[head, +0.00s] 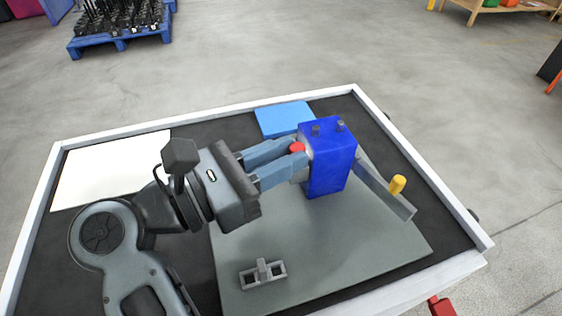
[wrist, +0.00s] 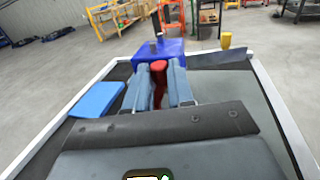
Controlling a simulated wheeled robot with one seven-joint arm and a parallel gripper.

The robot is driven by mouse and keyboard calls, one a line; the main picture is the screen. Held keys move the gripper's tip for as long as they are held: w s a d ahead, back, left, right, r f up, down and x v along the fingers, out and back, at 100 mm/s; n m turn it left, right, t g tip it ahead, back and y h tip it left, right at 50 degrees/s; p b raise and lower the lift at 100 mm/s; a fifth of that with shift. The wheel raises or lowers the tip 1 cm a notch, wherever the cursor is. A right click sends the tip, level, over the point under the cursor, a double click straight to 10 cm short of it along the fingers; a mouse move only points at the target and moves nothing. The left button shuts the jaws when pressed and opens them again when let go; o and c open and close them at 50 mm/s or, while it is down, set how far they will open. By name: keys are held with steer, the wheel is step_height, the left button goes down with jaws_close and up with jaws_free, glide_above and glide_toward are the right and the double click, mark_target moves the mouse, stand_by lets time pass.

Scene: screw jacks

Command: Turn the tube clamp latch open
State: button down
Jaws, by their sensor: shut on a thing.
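A blue block (head: 329,157) stands upright on the grey plate, with small dark bolts on its top. It also shows ahead of my fingers in the wrist view (wrist: 178,48). A red latch (head: 297,147) is at the block's near left face. In the wrist view the red latch (wrist: 158,66) has a rounded head and a darker red part running down between my fingers. My gripper (head: 294,160) reaches in level from the left and is shut on the red latch, a finger on each side. The fingers hide part of the latch and the block's face.
A grey bar with a yellow knob (head: 397,184) sticks out right of the block. A small grey bracket (head: 263,273) sits on the plate's near part. A light blue pad (head: 283,118) lies behind, a white sheet (head: 112,168) at left. A white rim (head: 420,160) surrounds the table.

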steer(key=c, duration=1)
jaws_free()
steer(key=b+v, duration=0.2)
steer(key=v, duration=0.5)
steer(key=shift+s+a, duration=0.2)
steer(key=shift+a, duration=0.15)
